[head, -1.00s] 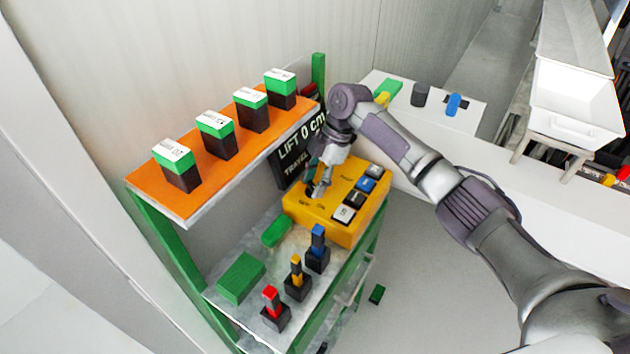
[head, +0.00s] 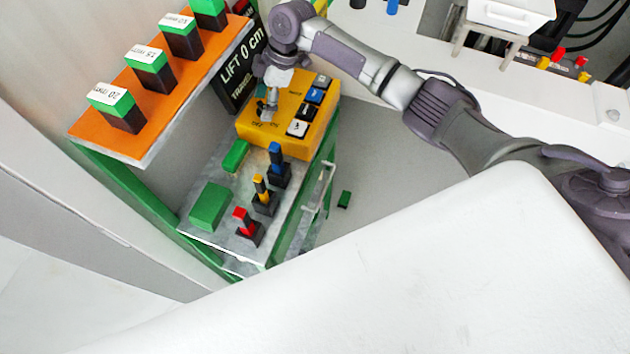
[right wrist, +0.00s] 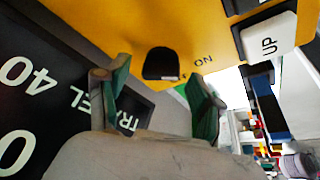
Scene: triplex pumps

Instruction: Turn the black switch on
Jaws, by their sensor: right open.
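The black switch (right wrist: 160,63) is a small dark rounded knob on the yellow control box (head: 258,127). The word ON is printed to its right in the right wrist view. In the head view my right gripper covers the switch. My right gripper (head: 269,105) is pointed down at the box's left part. In the right wrist view my right gripper (right wrist: 159,76) is open, with one green-grey finger on either side of the switch; I cannot tell whether either touches it. My left gripper is not in view.
White, blue and black buttons, including the UP button (right wrist: 268,43), sit close to the switch. A black LIFT display (head: 237,73) stands behind. An orange shelf (head: 150,137) is at left. Red, yellow and blue levers (head: 276,155) stand in front of the box.

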